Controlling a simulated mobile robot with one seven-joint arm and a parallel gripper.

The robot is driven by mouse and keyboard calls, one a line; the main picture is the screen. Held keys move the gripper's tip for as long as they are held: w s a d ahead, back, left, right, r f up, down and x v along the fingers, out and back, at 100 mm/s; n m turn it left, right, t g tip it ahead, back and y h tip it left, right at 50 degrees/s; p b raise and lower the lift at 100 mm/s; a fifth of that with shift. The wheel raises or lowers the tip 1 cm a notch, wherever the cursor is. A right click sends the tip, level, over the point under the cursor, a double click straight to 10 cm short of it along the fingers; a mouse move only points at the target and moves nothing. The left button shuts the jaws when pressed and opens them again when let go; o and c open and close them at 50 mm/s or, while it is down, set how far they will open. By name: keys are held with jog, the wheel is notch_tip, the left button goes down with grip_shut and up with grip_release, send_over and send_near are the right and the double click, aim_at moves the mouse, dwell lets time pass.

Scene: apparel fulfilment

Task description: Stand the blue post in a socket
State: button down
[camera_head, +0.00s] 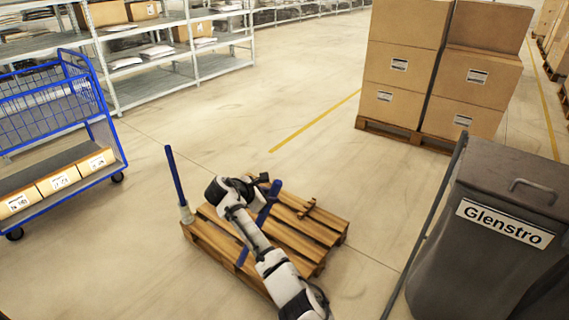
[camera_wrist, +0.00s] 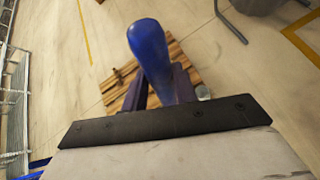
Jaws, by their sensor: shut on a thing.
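My gripper (camera_head: 264,197) is shut on a blue post (camera_head: 261,217) and holds it tilted over the wooden pallet (camera_head: 322,226). In the wrist view the post (camera_wrist: 149,42) stands up between the two fingers, its rounded end toward the camera. The post's lower end is hidden there. Another blue post (camera_head: 175,175) stands nearly upright in a pale grey socket (camera_head: 186,214) at the pallet's left corner. A pale round piece (camera_wrist: 203,92) at the pallet's edge shows in the wrist view; I cannot tell whether it is a socket. My arm hides part of the pallet.
A small brown piece (camera_head: 307,208) lies on the pallet's right part. A blue cart (camera_head: 110,135) with boxes stands left. Stacked cartons (camera_head: 400,68) stand behind, and a grey bin (camera_head: 480,265) stands at right. Floor around the pallet is clear.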

aim_at(280, 181)
jog(key=d+r+n+p, duration=0.1)
jog(key=d+r+n+t+p, duration=0.1)
jog(key=r+p, duration=0.1)
jog(key=w+d+r+n+t+p, duration=0.1)
jog(key=r+p, duration=0.1)
jog(key=shift+w+d+n, duration=0.1)
jog(key=shift+d+n, duration=0.15)
jog(key=shift+n, duration=0.15)
notch_tip(280, 181, down, 16)
jog(key=d+n+t+b, duration=0.1)
jog(key=b, duration=0.8)
jog(key=shift+w+d+r+h+b, duration=0.15)
jog(key=shift+d+r+h+b, duration=0.1)
jog(key=shift+h+b, duration=0.05)
dwell(0.5)
jog(key=c, duration=1.2)
grip_release()
jog(key=shift+o, duration=0.9)
jog(key=shift+f, duration=0.1)
